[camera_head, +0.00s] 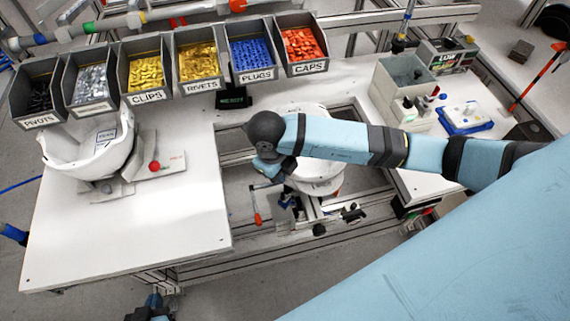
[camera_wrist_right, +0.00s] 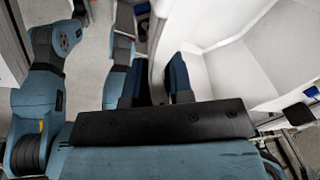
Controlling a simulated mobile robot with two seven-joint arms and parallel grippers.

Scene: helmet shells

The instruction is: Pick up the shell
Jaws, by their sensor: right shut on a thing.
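A white helmet shell (camera_head: 318,172) is in the middle of the head view, at the gap between the two tables, partly hidden behind my right arm. My right gripper (camera_head: 287,201) is at its lower left edge. In the right wrist view the gripper's dark blue fingers (camera_wrist_right: 156,88) are shut on the shell's wall, and the white shell (camera_wrist_right: 235,60) fills the right side. A second white shell (camera_head: 88,150) rests on the left table, apart from both grippers. My left gripper (camera_head: 152,306) shows only in part at the bottom edge; its jaw opening is unclear.
Labelled bins of parts, such as clips (camera_head: 146,72) and plugs (camera_head: 251,55), line the back of the left table (camera_head: 150,235). A grey box (camera_head: 402,80) and a blue tray (camera_head: 465,116) stand on the right table. The left table's front is clear.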

